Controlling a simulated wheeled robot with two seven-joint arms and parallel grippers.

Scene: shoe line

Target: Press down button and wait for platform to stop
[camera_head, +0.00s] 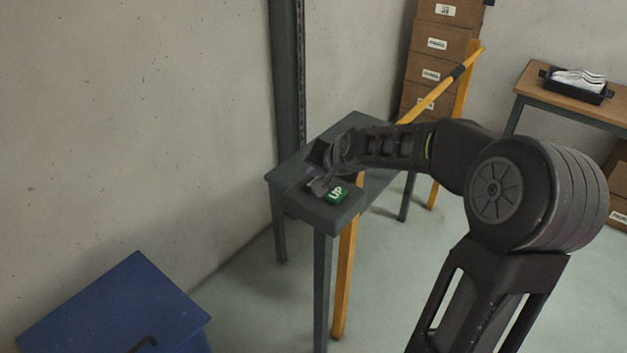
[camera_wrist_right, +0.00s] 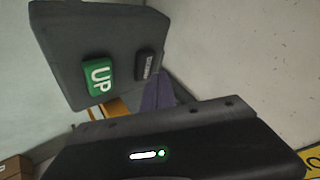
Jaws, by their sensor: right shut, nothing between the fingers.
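The green UP button (camera_head: 337,194) sits on the near end of the grey stand (camera_head: 322,212). In the right wrist view the UP button (camera_wrist_right: 99,77) is on a dark control box (camera_wrist_right: 75,35). A dark button (camera_wrist_right: 148,64) with small, unreadable lettering is beside it. My right gripper (camera_head: 316,184) is shut and empty, low over the box beside the UP button. It covers the dark button in the head view, and I cannot tell whether it touches it. My left gripper is not in view.
A yellow-orange rail (camera_head: 432,98) runs along the stand's right side. A grey post (camera_head: 287,75) stands against the wall behind. Stacked cardboard boxes (camera_head: 437,45) and a table (camera_head: 540,85) with a black shoe tray (camera_head: 577,90) are farther back. A blue container (camera_head: 115,305) is at lower left.

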